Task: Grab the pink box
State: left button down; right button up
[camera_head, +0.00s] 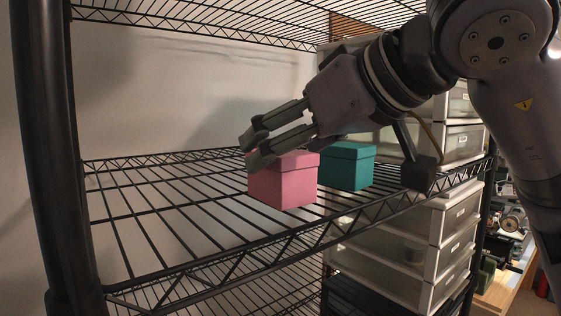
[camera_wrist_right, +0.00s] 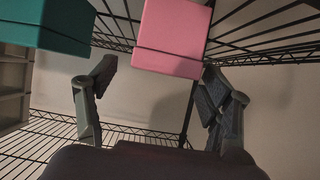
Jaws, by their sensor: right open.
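The pink box (camera_head: 284,182) is a lidded cube standing upright on the black wire shelf (camera_head: 150,222). A teal box (camera_head: 347,167) of like shape stands just behind it to the right. My right gripper (camera_head: 254,147) comes in from the right, its fingers over the upper left of the pink box in the head view. In the wrist view the pink box (camera_wrist_right: 172,38) is beyond the fingertips (camera_wrist_right: 158,78), with the fingers spread apart and nothing between them. I cannot tell whether a finger touches the box. The teal box (camera_wrist_right: 48,26) lies left of it there. My left gripper is not in view.
A black post (camera_head: 45,150) stands at the left, and another wire shelf (camera_head: 250,22) is overhead. White drawer units (camera_head: 410,250) stand behind the shelf at the right. The left part of the shelf is clear.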

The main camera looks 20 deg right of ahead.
jog(key=shift+w+a+f, duration=0.15)
jog(key=shift+w+f, duration=0.15)
jog(key=shift+w, duration=0.2)
jog(key=shift+s, duration=0.15)
jog(key=shift+c, duration=0.6)
jog(key=c, duration=1.2)
